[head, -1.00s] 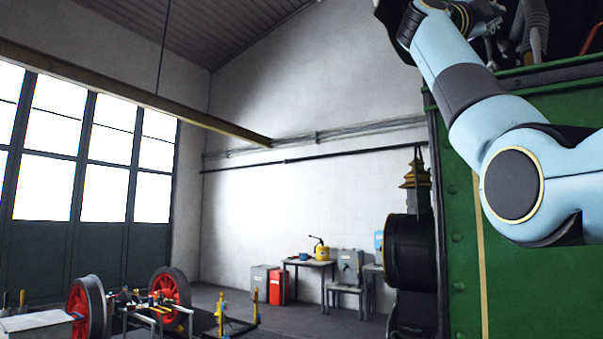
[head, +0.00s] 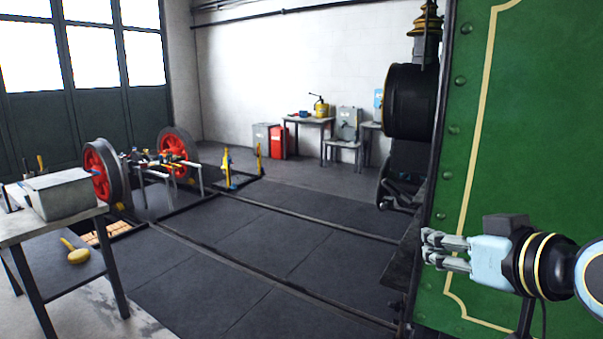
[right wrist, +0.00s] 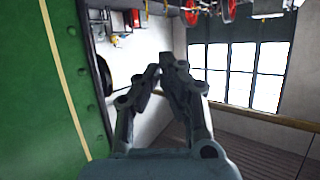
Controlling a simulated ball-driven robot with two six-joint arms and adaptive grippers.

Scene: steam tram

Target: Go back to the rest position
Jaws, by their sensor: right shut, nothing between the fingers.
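My right gripper (head: 428,250) is low at the right of the head view, in front of the green side panel (head: 540,130) of the steam tram. Its fingers point left and hold nothing. In the right wrist view the gripper (right wrist: 165,75) shows its fingers together and empty, with the green panel (right wrist: 40,90) to the left. I cannot tell whether the gripper touches the panel; it looks apart from it. My left gripper is in neither view.
A workbench (head: 60,225) with a grey box (head: 65,196) stands at the left. A red-wheeled axle set (head: 105,170) is behind it. A small table (head: 308,121) and a red box (head: 277,141) stand by the far wall. The dark floor (head: 260,250) between is clear.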

